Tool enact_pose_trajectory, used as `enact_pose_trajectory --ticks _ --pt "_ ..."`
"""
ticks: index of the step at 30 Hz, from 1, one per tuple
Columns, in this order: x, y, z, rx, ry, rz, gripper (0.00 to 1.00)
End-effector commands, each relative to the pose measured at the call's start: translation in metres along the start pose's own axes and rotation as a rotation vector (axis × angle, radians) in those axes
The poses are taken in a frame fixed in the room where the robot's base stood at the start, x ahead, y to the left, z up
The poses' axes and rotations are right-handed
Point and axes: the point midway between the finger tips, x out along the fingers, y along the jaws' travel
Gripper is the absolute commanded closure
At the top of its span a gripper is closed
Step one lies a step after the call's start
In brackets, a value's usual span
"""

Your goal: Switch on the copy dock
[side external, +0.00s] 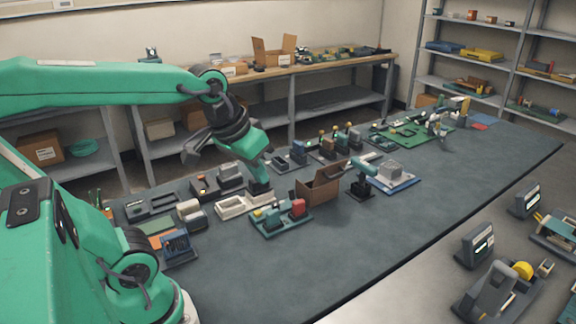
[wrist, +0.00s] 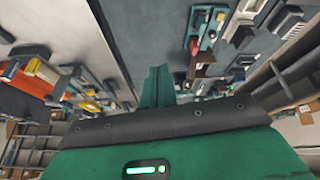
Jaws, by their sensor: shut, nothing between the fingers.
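My gripper (side external: 260,186) points down over the far-left part of the dark work table (side external: 390,228). Its fingers are together and hold nothing. In the wrist view my gripper (wrist: 158,85) shows as a narrow closed green pair. No label reads as copy dock, so I cannot tell which device it is. A dark unit with small lit marks (side external: 203,187) stands left of my gripper. A green base (side external: 270,232) with a red block (side external: 298,208) and dark blocks stands just in front of my gripper. I cannot tell whether the fingertips touch anything; no switch position is readable.
An open brown box (side external: 318,189) and a teal-topped stand (side external: 362,182) are to the right. A green board (side external: 410,134) lies further back. The table's front right is clear.

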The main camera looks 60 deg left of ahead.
Motion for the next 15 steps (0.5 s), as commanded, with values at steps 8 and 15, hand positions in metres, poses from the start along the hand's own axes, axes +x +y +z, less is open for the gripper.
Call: enact_pose_trajectory --ticks 8,15 --pt "0.012 -0.014 -0.042 -0.188 -0.057 -0.038 1.0" --pt "0.027 -0.031 -0.075 -0.349 -0.099 -0.071 1.0"
